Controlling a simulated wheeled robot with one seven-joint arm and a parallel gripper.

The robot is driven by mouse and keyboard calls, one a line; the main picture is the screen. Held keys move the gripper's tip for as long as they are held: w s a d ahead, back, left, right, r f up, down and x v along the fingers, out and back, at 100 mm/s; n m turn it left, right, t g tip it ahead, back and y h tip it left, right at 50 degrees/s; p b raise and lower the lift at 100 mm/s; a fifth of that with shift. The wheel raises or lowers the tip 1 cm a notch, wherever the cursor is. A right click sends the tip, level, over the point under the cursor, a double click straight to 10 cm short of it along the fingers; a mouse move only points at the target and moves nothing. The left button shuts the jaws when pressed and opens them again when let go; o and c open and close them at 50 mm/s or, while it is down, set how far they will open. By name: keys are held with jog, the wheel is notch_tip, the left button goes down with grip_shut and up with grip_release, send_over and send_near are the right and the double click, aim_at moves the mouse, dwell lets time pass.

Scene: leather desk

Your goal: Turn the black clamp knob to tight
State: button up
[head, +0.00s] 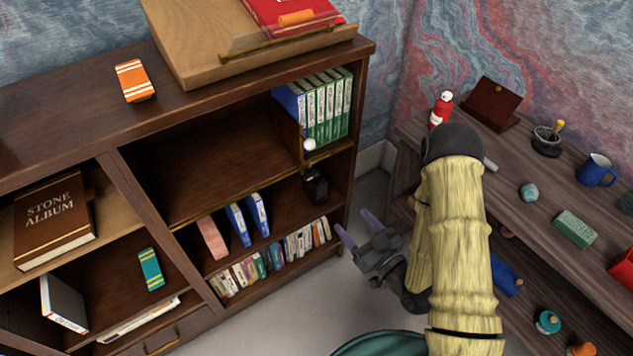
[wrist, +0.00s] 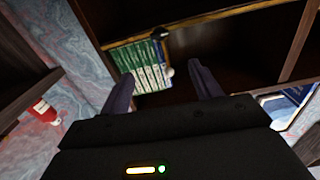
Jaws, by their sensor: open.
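A black knob-like piece (head: 316,185) hangs below the front edge of the bookcase's middle shelf, at the right end. I take it to be the clamp knob; its markings are too small to read. In the wrist view the dark knob (wrist: 158,33) shows at the brass-coloured shelf edge, beyond the fingers. A small white ball (head: 309,144) sits above the knob by the green and blue books. My gripper (head: 358,228) is open and empty, with two purple-grey fingers, right of and below the knob and apart from it. It also shows in the wrist view (wrist: 159,70).
The bookcase (head: 180,115) holds upright green and blue books (head: 325,105) just above the knob. Blue books (head: 247,220) and a row of small books (head: 270,262) stand lower. A cluttered shelf unit (head: 520,165) stands right of my arm. Open floor lies below the gripper.

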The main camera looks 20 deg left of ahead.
jog(key=shift+w+a+b, duration=0.1)
jog(key=shift+b, duration=0.2)
jog(key=b, duration=0.6)
send_near(313, 177)
jog(key=x, duration=0.8)
jog(key=shift+w+a+r, duration=0.1)
jog(key=shift+w+a, duration=0.05)
jog(key=shift+c, duration=0.2)
jog(key=c, duration=0.9)
